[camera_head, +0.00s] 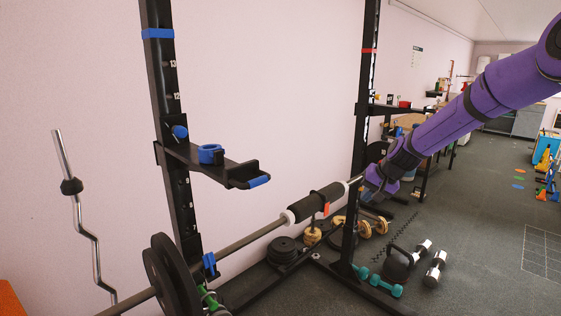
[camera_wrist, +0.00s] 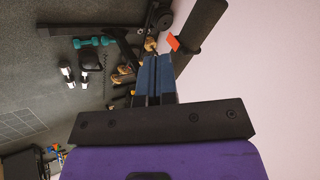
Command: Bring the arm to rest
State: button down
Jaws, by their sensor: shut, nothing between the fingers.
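My purple arm (camera_head: 480,105) reaches in from the upper right in the head view and slopes down to the left. My gripper (camera_head: 368,182) is at its end, close to the rack's right upright in the picture; I cannot tell the gap. In the wrist view the two dark-blue fingers of my gripper (camera_wrist: 156,60) lie side by side, shut and empty. The barbell (camera_head: 245,241) lies across the rack, with a black pad (camera_head: 315,203) around its middle and black plates (camera_head: 168,275) on its near end.
The rack's left upright (camera_head: 165,100) carries a black arm (camera_head: 215,165). On the floor are stacked plates (camera_head: 283,250), a kettlebell (camera_head: 398,263), white dumbbells (camera_head: 435,268) and teal dumbbells (camera_head: 386,286). A bent bar (camera_head: 88,240) leans at the left.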

jog(key=s+r+n+h, duration=0.3)
jog(key=s+r, duration=1.3)
jog(key=s, duration=0.5)
jog(key=s+d+r, duration=0.1)
jog(key=s+d, duration=0.1)
jog(key=s, duration=1)
jog(key=s+d+r+h, duration=0.1)
jog(key=s+d+r, duration=0.1)
jog(key=s, duration=0.9)
jog(key=shift+s+t, duration=0.4)
